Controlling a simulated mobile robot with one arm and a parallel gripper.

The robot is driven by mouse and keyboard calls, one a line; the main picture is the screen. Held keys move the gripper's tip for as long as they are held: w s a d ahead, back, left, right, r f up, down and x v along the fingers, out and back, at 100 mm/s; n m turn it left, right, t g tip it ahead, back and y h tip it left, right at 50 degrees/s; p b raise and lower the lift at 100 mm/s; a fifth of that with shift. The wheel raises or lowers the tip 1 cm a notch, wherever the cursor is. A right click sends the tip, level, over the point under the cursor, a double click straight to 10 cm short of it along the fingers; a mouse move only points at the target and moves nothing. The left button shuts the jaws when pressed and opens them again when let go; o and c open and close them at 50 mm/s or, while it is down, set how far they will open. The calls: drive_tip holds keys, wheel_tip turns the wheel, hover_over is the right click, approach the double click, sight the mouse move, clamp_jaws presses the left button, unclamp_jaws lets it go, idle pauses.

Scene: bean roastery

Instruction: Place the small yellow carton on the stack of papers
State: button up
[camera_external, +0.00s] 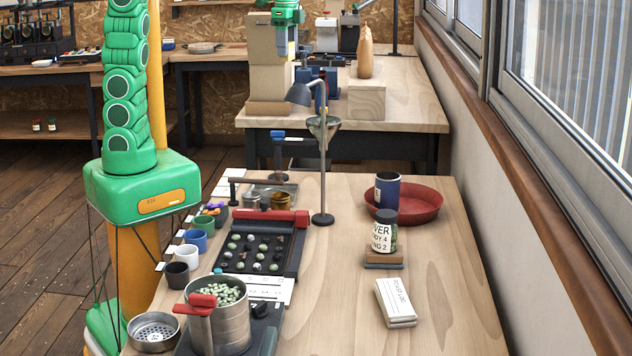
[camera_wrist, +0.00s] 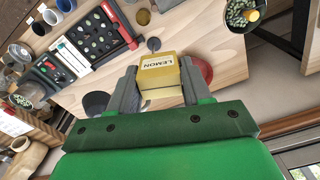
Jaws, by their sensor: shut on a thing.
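The small yellow carton (camera_wrist: 158,75), with LEMON on its face, is between the two grey fingers of my gripper (camera_wrist: 155,88) in the wrist view. The gripper is shut on it, and the carton is held above the wooden table. The stack of papers (camera_external: 396,303), a white pad with printed text on its top, lies on the near right part of the table in the external view. Its top looks bare. I cannot make out this stack in the wrist view. I cannot make out the carton in the external view.
A labelled jar (camera_external: 384,232) stands on a wooden block behind the papers. A red dish (camera_external: 427,203) with a dark blue can (camera_external: 387,190) is farther back. A lamp (camera_external: 322,170), a bean tray (camera_external: 262,250) and a bean pot (camera_external: 228,320) stand to the left. Wood around the papers is clear.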

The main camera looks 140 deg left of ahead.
drive_tip(key=w+r+m, duration=0.1)
drive_tip(key=w+m, duration=0.3)
drive_tip(key=w, duration=0.9)
drive_tip(key=w+d+f+m, duration=0.1)
drive_tip(key=w+d+m, duration=0.4)
drive_tip(key=w+d, duration=0.6)
drive_tip(key=w+d+f+m, duration=0.1)
drive_tip(key=w+d+m, duration=0.55)
drive_tip(key=w, duration=0.85)
wheel_tip(320, 180, down, 25)
drive_tip(key=d+n, duration=0.1)
drive_tip(key=shift+w+a+f, duration=0.5)
drive_tip(key=shift+w+f, duration=1.2)
drive_tip(key=shift+w, duration=0.4)
drive_tip(key=shift+w+a+f, duration=0.5)
drive_tip(key=shift+w+f, duration=1.2)
drive_tip(key=shift+w, duration=0.45)
drive_tip(key=shift+w+a+f, duration=0.5)
drive_tip(key=shift+w+f, duration=1.2)
drive_tip(key=shift+w, duration=0.4)
